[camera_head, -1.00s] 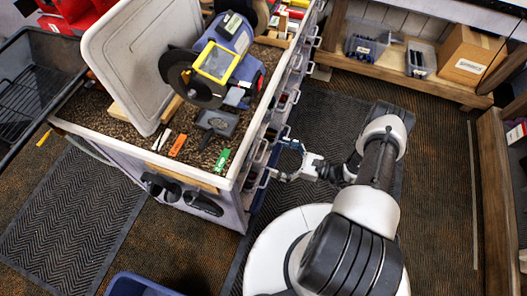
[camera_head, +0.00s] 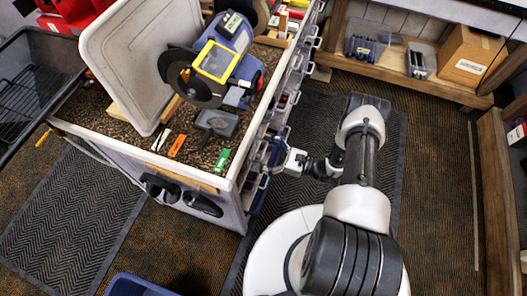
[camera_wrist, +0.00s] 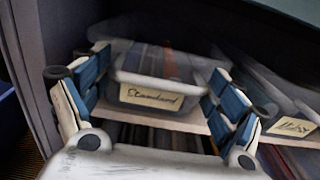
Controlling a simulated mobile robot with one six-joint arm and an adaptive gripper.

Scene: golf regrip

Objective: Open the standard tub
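The standard tub (camera_wrist: 155,97) is a clear tub with a handwritten "Standard" label on its front. It sits on a shelf inside a dark compartment in the wrist view, with long dark and coloured items visible through it. A pale translucent rim or lid runs along its top; blur hides whether it is closed. My gripper (camera_wrist: 157,82) is open, with its blue-padded fingers on the left and right of the tub's front and nothing between them that I can see gripped. In the head view my gripper (camera_head: 271,154) is at the workbench's right side, partly hidden.
A second labelled tub (camera_wrist: 285,125) stands right of the standard tub, its label hard to read. Below the shelf (camera_wrist: 195,122) are more stored items. The workbench (camera_head: 215,186) carries a blue machine (camera_head: 222,55). A wooden shelf (camera_head: 440,88) stands behind; the floor between is clear.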

